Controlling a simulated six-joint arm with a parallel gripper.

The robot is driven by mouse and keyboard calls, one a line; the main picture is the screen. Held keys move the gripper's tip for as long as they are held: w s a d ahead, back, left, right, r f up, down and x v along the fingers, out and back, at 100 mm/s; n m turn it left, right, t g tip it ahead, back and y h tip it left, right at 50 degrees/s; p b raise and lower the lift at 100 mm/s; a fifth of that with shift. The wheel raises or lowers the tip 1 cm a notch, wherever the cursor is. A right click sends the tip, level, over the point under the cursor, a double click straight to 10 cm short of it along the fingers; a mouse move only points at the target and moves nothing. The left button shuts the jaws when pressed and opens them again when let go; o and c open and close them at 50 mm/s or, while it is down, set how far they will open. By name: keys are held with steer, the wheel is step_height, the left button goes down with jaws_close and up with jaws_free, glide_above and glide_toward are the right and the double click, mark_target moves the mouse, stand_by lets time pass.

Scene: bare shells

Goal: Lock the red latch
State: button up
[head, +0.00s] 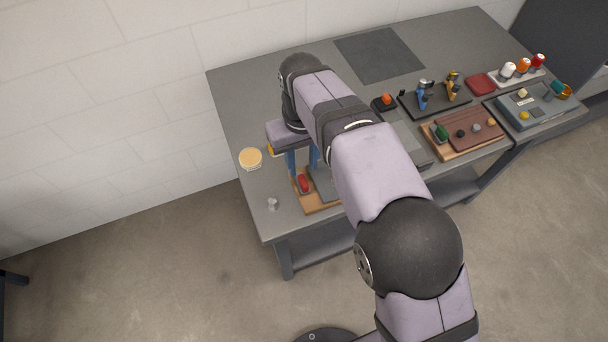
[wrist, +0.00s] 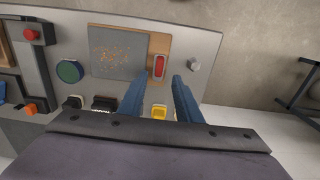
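The red latch (wrist: 159,66) is a small red oblong piece in a pale frame on a wooden board, beside a grey plate (wrist: 118,52). It also shows in the head view (head: 304,184) on the wooden board (head: 320,208) near the table's front left. My gripper (wrist: 157,80) has blue fingers spread apart with nothing between them. In the wrist view the latch appears just beyond and between the fingertips, apart from them. In the head view my gripper (head: 302,165) hangs above and slightly behind the latch. My arm hides part of the board.
A silver knob (head: 272,203) and a round yellow-topped container (head: 250,158) stand on the grey table left of the board. A yellow piece (wrist: 159,111) lies near the fingers in the wrist view. Several other fixtures fill the table's right side. The table's far left corner is clear.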

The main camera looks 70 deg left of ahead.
mark_target(303, 180)
steer(key=shift+f+p, duration=1.3)
steer(key=shift+f, duration=2.35)
jaws_close()
